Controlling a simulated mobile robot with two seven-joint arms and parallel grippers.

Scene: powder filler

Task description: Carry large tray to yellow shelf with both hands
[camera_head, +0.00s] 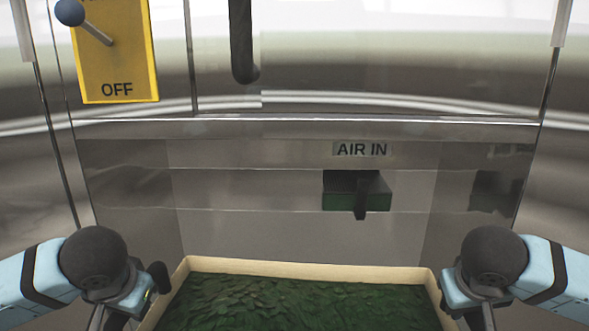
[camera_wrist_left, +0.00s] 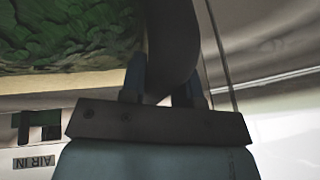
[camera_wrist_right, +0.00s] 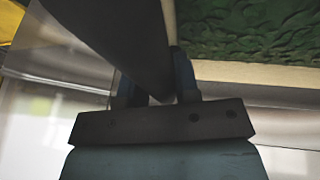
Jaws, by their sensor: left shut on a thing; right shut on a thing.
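The large tray (camera_head: 300,268) has a cream rim and is filled with green leafy material. It lies at the bottom centre of the head view, its near part cut off by the frame. My left gripper (camera_wrist_left: 163,88) is shut on the tray's dark left handle (camera_wrist_left: 172,40), which also shows in the head view (camera_head: 158,277). My right gripper (camera_wrist_right: 157,88) is shut on the dark right handle (camera_wrist_right: 115,45). In the head view my right gripper (camera_head: 462,298) is beside the tray's right rim, fingertips mostly hidden. No yellow shelf is recognisable.
A steel machine front fills the view beyond the tray. It carries an "AIR IN" label (camera_head: 362,149) above a green slot with a dark lever (camera_head: 362,196). A yellow "OFF" panel (camera_head: 117,60) with a blue-knobbed lever is at upper left. A dark pipe (camera_head: 242,45) hangs at top.

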